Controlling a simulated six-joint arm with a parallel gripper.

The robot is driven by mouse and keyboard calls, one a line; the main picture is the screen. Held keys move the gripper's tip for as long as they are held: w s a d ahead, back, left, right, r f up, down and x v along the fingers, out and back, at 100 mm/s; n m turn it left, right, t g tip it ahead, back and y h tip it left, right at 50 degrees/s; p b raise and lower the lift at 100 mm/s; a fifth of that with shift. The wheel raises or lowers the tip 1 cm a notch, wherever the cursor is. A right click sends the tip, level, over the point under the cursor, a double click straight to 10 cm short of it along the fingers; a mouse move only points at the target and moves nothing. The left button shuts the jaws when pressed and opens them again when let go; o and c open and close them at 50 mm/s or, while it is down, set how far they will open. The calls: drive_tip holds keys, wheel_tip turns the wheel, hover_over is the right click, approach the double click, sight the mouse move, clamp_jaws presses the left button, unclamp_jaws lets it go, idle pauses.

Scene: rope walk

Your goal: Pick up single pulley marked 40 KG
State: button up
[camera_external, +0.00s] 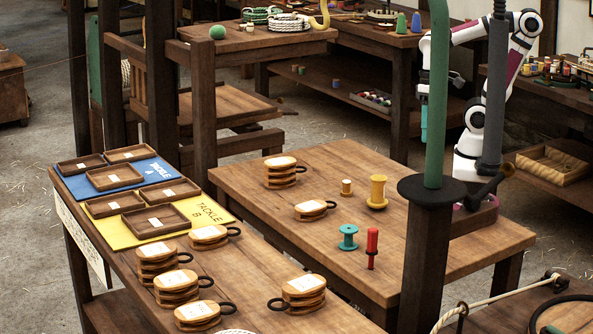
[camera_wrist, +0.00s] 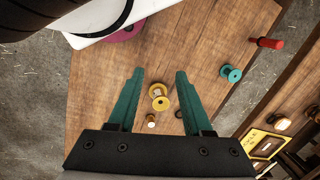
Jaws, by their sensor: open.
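Wooden pulleys with pale labels and dark rings show in the external view; the label writing is too small to read. A thin one, like a single pulley (camera_external: 311,210), lies on the right table (camera_external: 440,236). Another thin pulley (camera_external: 208,237) lies beside the yellow mat.
Trays rest on the blue mat (camera_external: 150,171) and yellow mat (camera_external: 126,238). A green post (camera_external: 436,100) rises at the right table's front.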

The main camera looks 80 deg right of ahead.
idle(0.3)
drive_tip(key=o, duration=0.8)
drive_tip(key=w+a+m+g+y, duration=0.1)
drive_tip(key=w+a+m+y, duration=0.35)
drive_tip(key=a+y, duration=0.2)
drive_tip(key=m+t+y, duration=0.2)
drive_tip(key=m+t, duration=0.8)
drive_tip(key=m, duration=0.6)
hover_over(317, 203)
drive_tip(key=s+d, duration=0.3)
drive_tip(key=d, duration=0.1)
wheel_tip(317, 203, down, 13)
wheel_tip(317, 203, down, 6)
drive_tip(key=shift+s+a+f, duration=0.1)
drive_tip(key=shift+s+f, duration=0.05)
drive_tip(key=shift+f, duration=0.05)
drive_tip(key=x, duration=0.7)
drive_tip(key=shift+a+f, duration=0.2)
drive_tip(key=shift+a, duration=0.05)
